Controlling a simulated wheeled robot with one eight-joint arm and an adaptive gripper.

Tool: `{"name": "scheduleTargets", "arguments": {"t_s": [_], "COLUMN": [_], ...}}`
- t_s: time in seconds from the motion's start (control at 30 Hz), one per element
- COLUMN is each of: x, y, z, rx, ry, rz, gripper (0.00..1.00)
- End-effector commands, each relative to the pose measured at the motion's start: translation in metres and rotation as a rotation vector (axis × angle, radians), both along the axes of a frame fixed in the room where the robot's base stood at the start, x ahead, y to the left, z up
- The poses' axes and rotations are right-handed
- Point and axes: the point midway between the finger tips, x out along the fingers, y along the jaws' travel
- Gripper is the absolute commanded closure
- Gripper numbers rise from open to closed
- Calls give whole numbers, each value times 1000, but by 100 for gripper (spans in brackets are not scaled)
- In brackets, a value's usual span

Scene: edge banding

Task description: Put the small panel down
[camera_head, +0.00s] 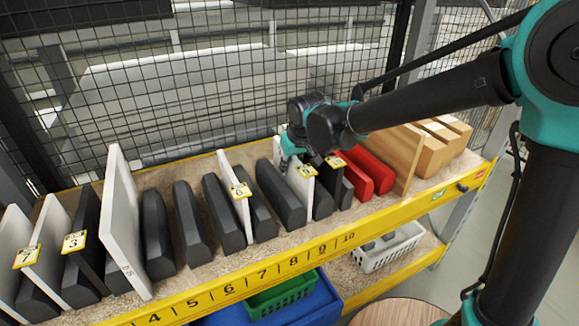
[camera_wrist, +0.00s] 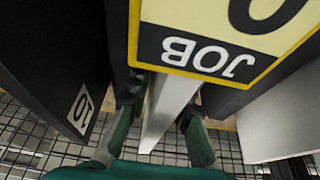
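The small panel (camera_head: 301,181) is a thin white board with a yellow label at its top front. A large yellow "JOB" label (camera_wrist: 205,45) shows in front. The panel's lower edge is hidden.
Black dividers (camera_head: 280,195) stand close on both sides of the panel. Other labelled white panels (camera_head: 122,220) stand to the left. Red blocks (camera_head: 372,167) and wooden boards (camera_head: 392,155) stand to the right. A yellow numbered rail (camera_head: 215,287) runs along the front, and a wire mesh (camera_head: 190,95) behind.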

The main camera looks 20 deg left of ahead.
Motion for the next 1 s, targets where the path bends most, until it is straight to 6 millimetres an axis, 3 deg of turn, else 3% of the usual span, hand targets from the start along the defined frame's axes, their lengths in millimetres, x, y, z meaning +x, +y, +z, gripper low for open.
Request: {"name": "scheduleTargets", "arguments": {"t_s": [0.2, 0.37, 0.8, 1.0], "x": [0, -3, -23, -28], "y": [0, -4, -29, -35], "z": [1, 14, 91, 110], "rx": [0, 0, 0, 0], "ry": [0, 0, 0, 0], "rz": [0, 0, 0, 0], "gripper": [79, 79, 79, 79]}}
